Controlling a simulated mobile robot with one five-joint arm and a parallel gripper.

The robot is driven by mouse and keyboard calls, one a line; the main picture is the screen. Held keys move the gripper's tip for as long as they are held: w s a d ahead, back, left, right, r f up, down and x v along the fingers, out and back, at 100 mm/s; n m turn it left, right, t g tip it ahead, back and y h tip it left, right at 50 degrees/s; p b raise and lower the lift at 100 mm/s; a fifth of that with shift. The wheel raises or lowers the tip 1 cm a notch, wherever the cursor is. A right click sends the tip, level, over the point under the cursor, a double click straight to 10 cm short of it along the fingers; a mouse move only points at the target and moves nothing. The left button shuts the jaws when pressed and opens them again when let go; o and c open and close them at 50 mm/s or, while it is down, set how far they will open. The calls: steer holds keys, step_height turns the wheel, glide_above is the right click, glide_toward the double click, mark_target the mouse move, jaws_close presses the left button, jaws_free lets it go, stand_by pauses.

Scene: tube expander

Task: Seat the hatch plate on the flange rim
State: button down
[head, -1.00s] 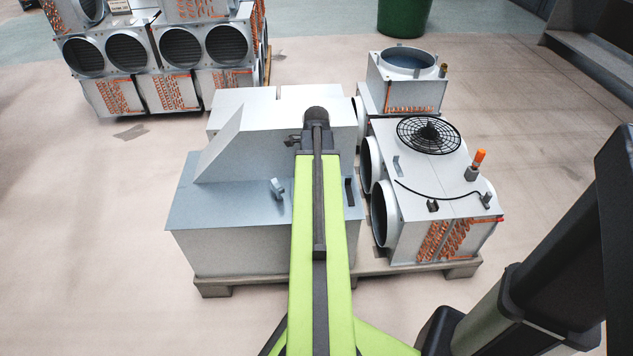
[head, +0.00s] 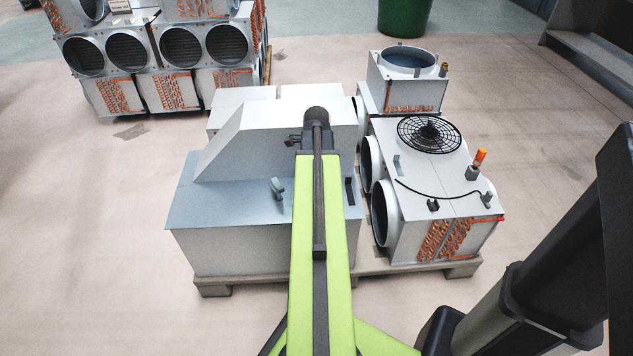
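A small metal box at the back right has a round collar with a raised rim (head: 408,62) on top, which looks like the flange rim; its mouth shows grey-blue inside. I cannot single out the hatch plate with certainty. A round black grille (head: 430,134) lies on top of the white unit in front of that box. My green arm reaches forward over the large grey housing and ends in a dark wrist. A small dark part of my gripper (head: 294,141) shows at the wrist's left side. Its fingers are not clear, and I see nothing held.
The large grey housing (head: 220,250) and the white unit (head: 440,180) stand on a wooden pallet (head: 375,267). Stacked duct units (head: 165,90) stand back left, a green bin (head: 404,18) behind.

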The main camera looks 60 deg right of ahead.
steer(key=shift+f+b, duration=0.45)
stand_by(0.5)
steer(key=c, duration=1.3)
jaws_free()
steer(key=o, duration=0.4)
steer(key=shift+o, duration=0.2)
steer(key=o, duration=0.8)
steer(key=shift+o, duration=0.3)
